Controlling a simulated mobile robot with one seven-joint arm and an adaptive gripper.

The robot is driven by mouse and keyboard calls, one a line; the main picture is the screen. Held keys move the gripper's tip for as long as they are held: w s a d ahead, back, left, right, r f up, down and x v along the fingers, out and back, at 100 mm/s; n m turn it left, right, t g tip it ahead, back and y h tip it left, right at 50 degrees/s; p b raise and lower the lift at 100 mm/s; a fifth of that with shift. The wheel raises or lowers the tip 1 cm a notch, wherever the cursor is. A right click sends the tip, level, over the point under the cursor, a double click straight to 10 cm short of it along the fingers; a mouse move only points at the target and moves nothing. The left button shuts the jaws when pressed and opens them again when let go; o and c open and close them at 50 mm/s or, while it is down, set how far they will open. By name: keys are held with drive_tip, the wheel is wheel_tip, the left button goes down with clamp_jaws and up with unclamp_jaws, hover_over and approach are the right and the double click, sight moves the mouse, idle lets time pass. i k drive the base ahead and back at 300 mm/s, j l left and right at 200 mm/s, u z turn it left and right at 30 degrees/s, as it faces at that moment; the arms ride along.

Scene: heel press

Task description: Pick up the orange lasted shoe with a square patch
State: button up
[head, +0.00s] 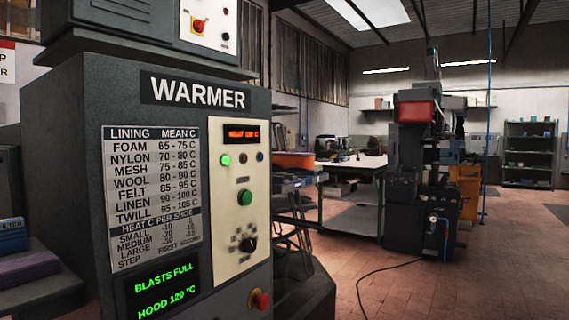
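I cannot make out an orange lasted shoe with a square patch in the head view. An orange object (294,159) shows just right of the warmer, partly hidden behind it; I cannot tell whether it is a shoe, and no patch can be seen on it. Some small dark items (334,147) stand on the workbench (362,163) behind, too small to identify. My gripper is not in view.
A large grey warmer (258,190) fills the left, its lower display reading "BLASTS FULL, HOOD 120 °C". A tall dark machine (407,190) stands right of centre. A black cable (372,272) lies on the tiled floor (500,270), open at the right. Shelves (528,155) stand far back.

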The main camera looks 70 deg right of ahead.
sight(287, 161)
drive_tip(key=z, duration=2.2)
drive_tip(key=i+l, duration=0.2)
drive_tip(key=i+l+u, duration=0.1)
drive_tip(key=l, duration=0.3)
drive_tip(key=i+l+u, duration=0.1)
drive_tip(key=i+l, duration=0.3)
drive_tip(key=l, duration=0.25)
drive_tip(key=i+l+u, duration=0.1)
drive_tip(key=l, duration=0.25)
drive_tip(key=i+l, duration=0.2)
drive_tip(key=l, duration=0.15)
drive_tip(key=i+l+u, duration=0.15)
drive_tip(key=l, duration=0.2)
drive_tip(key=i+l+u, duration=0.1)
drive_tip(key=i, duration=0.35)
drive_tip(key=i+j, duration=0.15)
drive_tip(key=j, duration=0.2)
drive_tip(key=i+j, duration=0.15)
drive_tip(key=j, duration=0.15)
drive_tip(key=i+j, duration=0.2)
drive_tip(key=j, duration=0.15)
drive_tip(key=i+j, duration=0.15)
drive_tip(key=j, duration=0.2)
